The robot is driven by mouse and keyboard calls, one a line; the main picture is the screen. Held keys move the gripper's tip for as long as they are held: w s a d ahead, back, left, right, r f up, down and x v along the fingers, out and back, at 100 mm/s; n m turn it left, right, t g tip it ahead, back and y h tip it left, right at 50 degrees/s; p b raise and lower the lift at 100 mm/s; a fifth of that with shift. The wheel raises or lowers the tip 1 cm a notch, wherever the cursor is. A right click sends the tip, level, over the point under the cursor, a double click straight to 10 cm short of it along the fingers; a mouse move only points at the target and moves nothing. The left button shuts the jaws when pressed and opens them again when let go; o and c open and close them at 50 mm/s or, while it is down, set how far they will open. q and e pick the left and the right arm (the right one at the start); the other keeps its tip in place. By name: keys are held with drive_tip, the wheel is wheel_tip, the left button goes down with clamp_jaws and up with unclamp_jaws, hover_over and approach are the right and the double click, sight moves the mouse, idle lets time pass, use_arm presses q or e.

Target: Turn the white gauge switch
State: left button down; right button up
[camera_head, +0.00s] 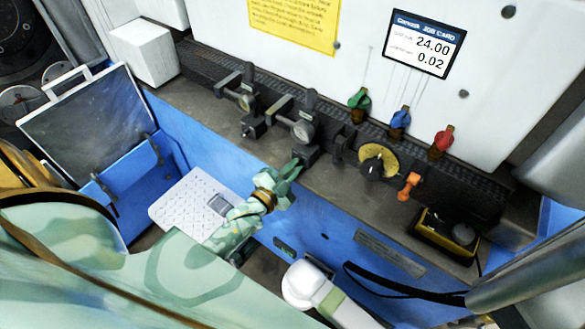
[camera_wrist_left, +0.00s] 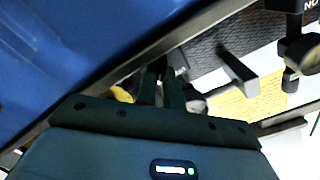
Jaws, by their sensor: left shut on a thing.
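Two dial gauges on dark stands stand on the bench ledge in the head view. One gauge (camera_head: 303,131) has a pale face; the other gauge (camera_head: 245,102), further left, has a yellowish face. A small dark switch block (camera_head: 308,153) sits just below the pale gauge. My left gripper (camera_head: 292,166) reaches up to this block from the front, its green fingers close together at its front end. In the left wrist view the fingers (camera_wrist_left: 165,75) are nearly together on a small dark piece, mostly hidden between the tips. My right gripper is not in view.
A yellow dial (camera_head: 377,161) and an orange handle (camera_head: 409,184) stand to the right. Green (camera_head: 359,100), blue (camera_head: 400,119) and red (camera_head: 443,139) levers are behind. A yellow-black box (camera_head: 450,235) lies at the right. The blue front wall (camera_head: 330,230) drops below the ledge.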

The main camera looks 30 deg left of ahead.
use_arm(q)
drive_tip(key=c, duration=1.8)
unclamp_jaws()
drive_tip(key=s+a, duration=0.1)
drive_tip(key=s, duration=1.5)
drive_tip(key=shift+s+a, duration=0.15)
